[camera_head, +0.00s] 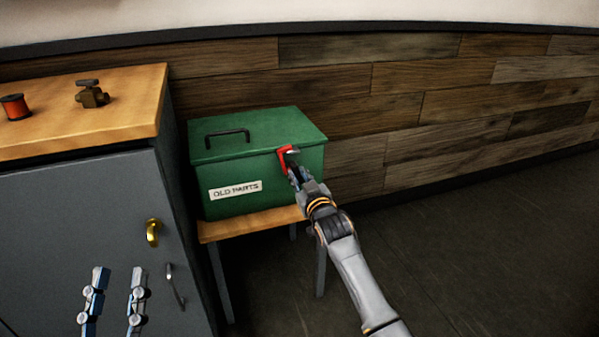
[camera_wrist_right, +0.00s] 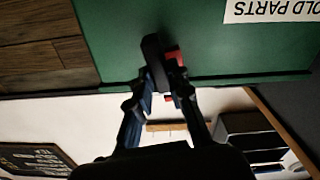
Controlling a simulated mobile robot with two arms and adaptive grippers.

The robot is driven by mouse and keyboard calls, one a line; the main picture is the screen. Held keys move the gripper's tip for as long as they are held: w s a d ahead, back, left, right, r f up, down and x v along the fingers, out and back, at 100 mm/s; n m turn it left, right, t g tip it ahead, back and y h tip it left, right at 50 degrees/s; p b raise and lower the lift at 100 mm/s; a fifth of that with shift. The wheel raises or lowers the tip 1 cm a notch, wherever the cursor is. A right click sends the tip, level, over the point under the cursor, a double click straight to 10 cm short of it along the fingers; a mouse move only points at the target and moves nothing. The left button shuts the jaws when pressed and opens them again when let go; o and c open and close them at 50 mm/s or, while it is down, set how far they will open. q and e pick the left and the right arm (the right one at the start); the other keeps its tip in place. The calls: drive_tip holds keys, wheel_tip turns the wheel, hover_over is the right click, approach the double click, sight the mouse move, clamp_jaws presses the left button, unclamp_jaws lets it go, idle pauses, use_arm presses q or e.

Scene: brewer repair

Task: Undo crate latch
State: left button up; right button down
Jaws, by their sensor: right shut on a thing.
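The green crate (camera_head: 240,180) labelled "OLD PARTS" stands on a small wooden table, its lid (camera_head: 265,130) down. A red latch (camera_head: 284,153) is on the upper front of the crate, near its right corner. My right gripper (camera_head: 293,165) reaches it from the right and is shut on it. In the right wrist view, which shows the crate upside down, the red latch (camera_wrist_right: 173,57) is partly hidden by the fingers (camera_wrist_right: 163,75). My left gripper (camera_head: 114,295) is at the bottom left, its fingers apart and empty, in front of the grey cabinet.
The grey cabinet (camera_head: 80,210) with a wooden top stands left of the crate. A red spool (camera_head: 15,106) and a brass valve-like part (camera_head: 92,94) are on it. A brass hook (camera_head: 153,232) is on its front. The floor (camera_head: 480,240) to the right is clear.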

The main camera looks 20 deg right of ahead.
drive_tip(key=n+p, duration=0.2)
drive_tip(key=shift+a+r+n, duration=0.1)
drive_tip(key=shift+n, duration=0.3)
drive_tip(key=n+p, duration=0.1)
drive_tip(key=n, duration=0.1)
drive_tip(key=n+p, duration=0.1)
drive_tip(key=n, duration=0.2)
drive_tip(key=shift+a+f, duration=0.15)
drive_tip(key=shift+f, duration=0.05)
use_arm(q)
drive_tip(key=s+a+f+g+y, duration=0.1)
drive_tip(key=a+f+g+y, duration=0.1)
drive_tip(key=f+g, duration=0.4)
drive_tip(key=s+a+f+g+y, duration=0.2)
drive_tip(key=f+g, duration=0.5)
drive_tip(key=f, duration=0.7)
drive_tip(key=shift+s+n, duration=0.2)
drive_tip(key=shift+n, duration=0.1)
use_arm(e)
drive_tip(key=shift+f+n, duration=0.15)
drive_tip(key=shift+n, duration=1.75)
drive_tip(key=c, duration=1.2)
unclamp_jaws()
drive_tip(key=shift+a, duration=0.1)
use_arm(q)
drive_tip(key=shift+s+d, duration=0.1)
use_arm(e)
drive_tip(key=s, duration=1.2)
drive_tip(key=shift+d, duration=0.25)
